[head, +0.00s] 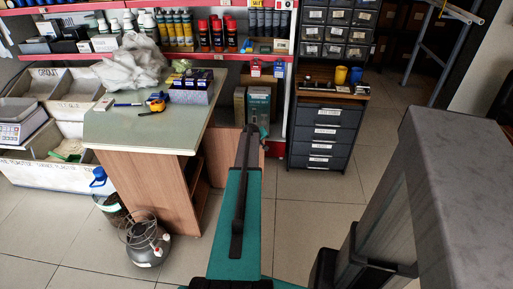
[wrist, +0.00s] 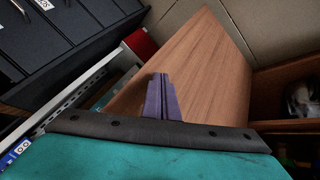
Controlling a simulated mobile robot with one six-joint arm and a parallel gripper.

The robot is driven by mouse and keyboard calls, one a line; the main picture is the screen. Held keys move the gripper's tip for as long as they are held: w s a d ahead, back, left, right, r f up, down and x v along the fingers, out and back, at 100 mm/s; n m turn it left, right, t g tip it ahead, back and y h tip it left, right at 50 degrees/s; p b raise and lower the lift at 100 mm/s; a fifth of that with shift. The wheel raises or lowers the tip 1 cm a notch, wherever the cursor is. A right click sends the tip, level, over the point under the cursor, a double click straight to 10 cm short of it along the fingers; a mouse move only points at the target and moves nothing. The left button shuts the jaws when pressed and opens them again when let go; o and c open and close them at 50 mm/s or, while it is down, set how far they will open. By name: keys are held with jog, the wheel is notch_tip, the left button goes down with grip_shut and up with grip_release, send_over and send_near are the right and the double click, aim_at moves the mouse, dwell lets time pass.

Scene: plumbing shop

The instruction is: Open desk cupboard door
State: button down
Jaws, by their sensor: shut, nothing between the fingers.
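The desk (head: 140,150) stands at left in the head view, with wood sides and a grey-green top. Its right side shows an open, shelved interior (head: 197,185). The cupboard door (head: 224,158) is a brown wood panel standing swung out from the desk, partly behind my arm. In the wrist view the door (wrist: 195,65) fills the middle, and the cupboard interior (wrist: 285,100) shows at right with a shelf and some things inside. My gripper (wrist: 160,77) is shut and empty, its purple fingers in front of the door panel. I cannot tell whether they touch it. My arm hides the fingers in the head view.
A dark drawer cabinet (head: 325,135) stands right of the door, and red-edged shelves (head: 230,55) of bottles run behind. A round metal canister (head: 146,240) and a blue-capped jug (head: 105,195) stand on the floor before the desk. Tiled floor (head: 310,215) is clear at right.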

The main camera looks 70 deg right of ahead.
jog(key=shift+w+d, duration=0.1)
jog(key=shift+d, duration=0.55)
jog(key=shift+a, duration=0.2)
jog(key=s+a+r, duration=0.6)
jog(key=r, duration=0.2)
jog(key=shift+a+b, duration=0.3)
jog(key=shift+a, duration=0.1)
dwell(0.4)
jog(key=shift+s, duration=0.15)
dwell(0.3)
